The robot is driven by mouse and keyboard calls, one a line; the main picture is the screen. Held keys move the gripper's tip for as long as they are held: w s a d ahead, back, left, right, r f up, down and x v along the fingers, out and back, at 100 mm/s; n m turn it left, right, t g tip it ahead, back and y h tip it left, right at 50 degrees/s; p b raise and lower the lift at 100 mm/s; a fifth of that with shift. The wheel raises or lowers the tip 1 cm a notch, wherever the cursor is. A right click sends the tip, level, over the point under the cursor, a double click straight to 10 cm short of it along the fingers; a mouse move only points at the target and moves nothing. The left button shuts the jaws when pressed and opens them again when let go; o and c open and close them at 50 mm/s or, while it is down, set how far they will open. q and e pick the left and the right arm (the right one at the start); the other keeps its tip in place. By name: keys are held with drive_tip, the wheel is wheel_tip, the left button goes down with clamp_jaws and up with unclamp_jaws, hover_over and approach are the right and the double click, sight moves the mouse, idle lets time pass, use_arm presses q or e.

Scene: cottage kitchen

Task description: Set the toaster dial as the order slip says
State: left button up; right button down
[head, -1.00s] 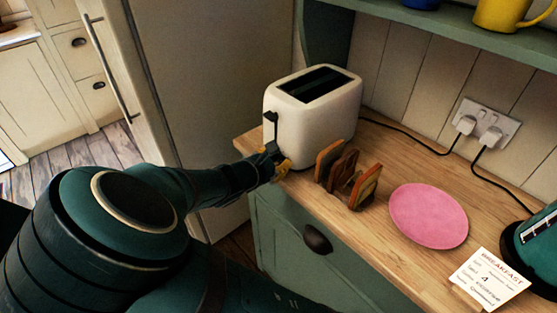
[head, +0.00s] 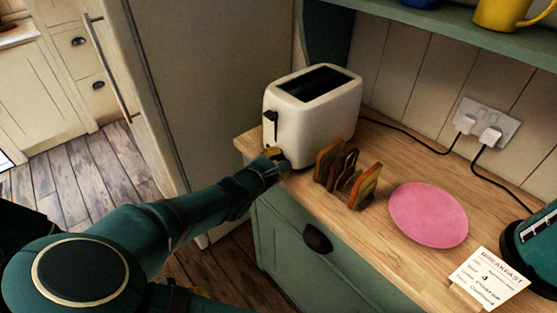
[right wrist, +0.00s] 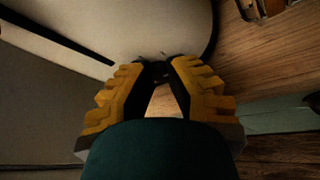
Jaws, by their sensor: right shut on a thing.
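The cream toaster (head: 312,118) stands at the counter's left end, with a black lever (head: 270,122) on its near end face. My right gripper (head: 275,157) is low against that face, below the lever. In the right wrist view, the yellow-padded fingers (right wrist: 156,75) are shut on the dark toaster dial (right wrist: 154,69). Small marks show around the dial, but its setting is unreadable. The order slip (head: 487,279) is headed "BREAKFAST" and shows a "4"; its smaller lines are blurred.
A toast rack (head: 346,178) with toast stands close right of the toaster. A pink plate (head: 428,215) lies further right. A fridge (head: 215,85) stands left of the counter. Black cords run to a wall socket (head: 486,124). A dark teal appliance (head: 533,242) is at the right edge.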

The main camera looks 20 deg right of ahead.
drive_tip(key=shift+d, duration=0.1)
drive_tip(key=c, duration=0.8)
unclamp_jaws()
drive_tip(key=shift+g, duration=0.3)
